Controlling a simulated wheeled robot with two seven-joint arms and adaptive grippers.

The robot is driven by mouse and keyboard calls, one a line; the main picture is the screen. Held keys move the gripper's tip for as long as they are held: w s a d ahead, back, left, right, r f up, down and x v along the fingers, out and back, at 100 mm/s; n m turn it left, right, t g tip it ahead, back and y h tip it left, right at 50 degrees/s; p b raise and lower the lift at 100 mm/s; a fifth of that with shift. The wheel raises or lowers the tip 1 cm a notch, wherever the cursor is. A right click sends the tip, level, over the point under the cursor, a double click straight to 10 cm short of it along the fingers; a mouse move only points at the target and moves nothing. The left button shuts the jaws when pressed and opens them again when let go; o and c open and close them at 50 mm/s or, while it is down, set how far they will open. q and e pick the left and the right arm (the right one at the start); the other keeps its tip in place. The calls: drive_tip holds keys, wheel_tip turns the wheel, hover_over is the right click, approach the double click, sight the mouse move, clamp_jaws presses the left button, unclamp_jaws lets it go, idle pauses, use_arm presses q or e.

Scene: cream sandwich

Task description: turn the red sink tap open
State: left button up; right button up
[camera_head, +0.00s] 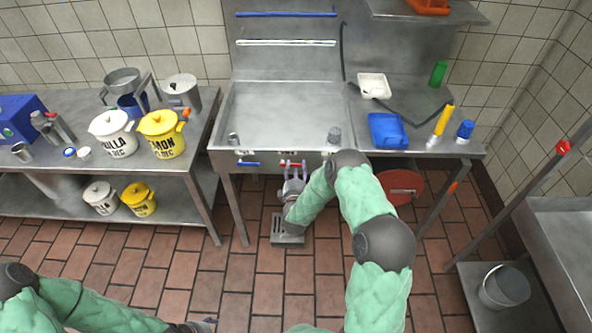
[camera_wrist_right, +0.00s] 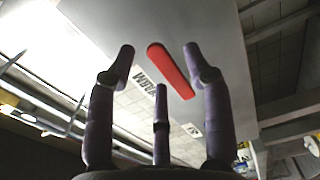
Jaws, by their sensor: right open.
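The red tap handle (camera_head: 298,163) is on the sink's front panel, right of a blue tap handle (camera_head: 248,164). In the right wrist view the red handle (camera_wrist_right: 171,70) is a slanted bar ahead of the fingers, seen in the gap between them. My right gripper (camera_head: 293,178) is open and empty, just below and in front of the red handle. The fingers (camera_wrist_right: 163,62) also show spread in the wrist view; I cannot tell whether any touches the handle. My left gripper (camera_head: 203,325) shows only partly at the bottom edge.
The sink (camera_head: 285,115) is an empty steel basin. Pots and canisters crowd the left table (camera_head: 195,130). A blue container (camera_head: 387,131) and bottles stand on the right counter. A metal floor drain (camera_head: 287,231) lies below the gripper. A red round object (camera_head: 405,184) is under the counter.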

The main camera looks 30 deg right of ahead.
drive_tip(key=shift+w+d, duration=0.1)
drive_tip(key=shift+c, duration=0.3)
clamp_jaws()
